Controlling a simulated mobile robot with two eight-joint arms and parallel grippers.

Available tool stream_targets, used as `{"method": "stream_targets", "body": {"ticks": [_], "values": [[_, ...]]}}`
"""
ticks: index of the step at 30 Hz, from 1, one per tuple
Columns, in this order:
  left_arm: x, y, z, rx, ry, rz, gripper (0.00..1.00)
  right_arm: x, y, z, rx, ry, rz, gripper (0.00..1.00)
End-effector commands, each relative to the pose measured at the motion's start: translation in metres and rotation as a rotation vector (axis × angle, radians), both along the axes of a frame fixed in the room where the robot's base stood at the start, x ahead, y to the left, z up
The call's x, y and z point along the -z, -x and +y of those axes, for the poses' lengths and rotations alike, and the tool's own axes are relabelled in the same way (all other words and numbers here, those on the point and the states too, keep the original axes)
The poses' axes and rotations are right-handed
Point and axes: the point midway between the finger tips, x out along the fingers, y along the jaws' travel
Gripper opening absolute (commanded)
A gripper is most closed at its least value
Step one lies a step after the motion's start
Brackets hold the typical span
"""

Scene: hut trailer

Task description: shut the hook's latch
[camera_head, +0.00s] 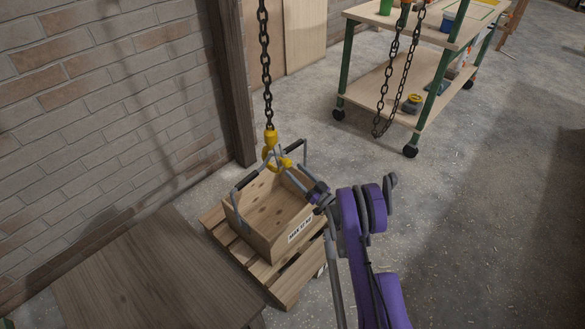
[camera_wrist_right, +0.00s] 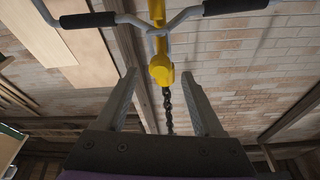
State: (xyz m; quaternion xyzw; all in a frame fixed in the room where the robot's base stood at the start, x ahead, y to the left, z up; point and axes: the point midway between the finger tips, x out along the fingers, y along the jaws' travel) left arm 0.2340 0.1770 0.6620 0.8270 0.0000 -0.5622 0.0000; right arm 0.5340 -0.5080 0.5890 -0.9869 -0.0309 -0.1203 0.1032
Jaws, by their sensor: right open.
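The yellow hook (camera_head: 270,150) hangs on a dark chain (camera_head: 265,60) over the wooden crate (camera_head: 270,215). It also shows in the wrist view (camera_wrist_right: 160,65), where the chain appears below it. Grey bars with black grips (camera_head: 250,181) reach from the crate up to the hook and meet at it; I cannot tell how they sit in it. The latch cannot be made out clearly. My right gripper (camera_wrist_right: 160,85) is open, its two fingers apart and empty, pointing at the hook from the right. Contact with the hook cannot be told. My left gripper is not in view.
The crate stands on a wooden pallet (camera_head: 226,238) by a brick wall (camera_head: 100,110). A wooden table (camera_head: 150,275) is at the front left. A wheeled trolley (camera_head: 375,85) stands at the back, with a second chain (camera_head: 390,90) hanging before it. Floor on the right is clear.

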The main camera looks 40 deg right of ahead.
Motion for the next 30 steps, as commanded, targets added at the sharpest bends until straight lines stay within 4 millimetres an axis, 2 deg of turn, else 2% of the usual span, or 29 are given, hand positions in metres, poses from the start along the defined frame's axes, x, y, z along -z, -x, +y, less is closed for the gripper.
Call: {"method": "stream_targets", "body": {"ticks": [6, 12, 17, 30], "values": [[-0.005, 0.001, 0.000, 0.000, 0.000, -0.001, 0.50, 0.010, 0.045, -0.003, 0.003, 0.001, -0.001, 0.69], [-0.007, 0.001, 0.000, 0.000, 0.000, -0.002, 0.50, 0.017, 0.070, -0.003, 0.001, 0.001, -0.001, 0.69], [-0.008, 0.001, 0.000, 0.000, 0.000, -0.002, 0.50, 0.019, 0.076, -0.003, -0.001, 0.000, 0.000, 0.69], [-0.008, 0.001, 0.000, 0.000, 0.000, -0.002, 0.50, 0.019, 0.076, -0.003, -0.001, 0.000, 0.000, 0.69]]}}
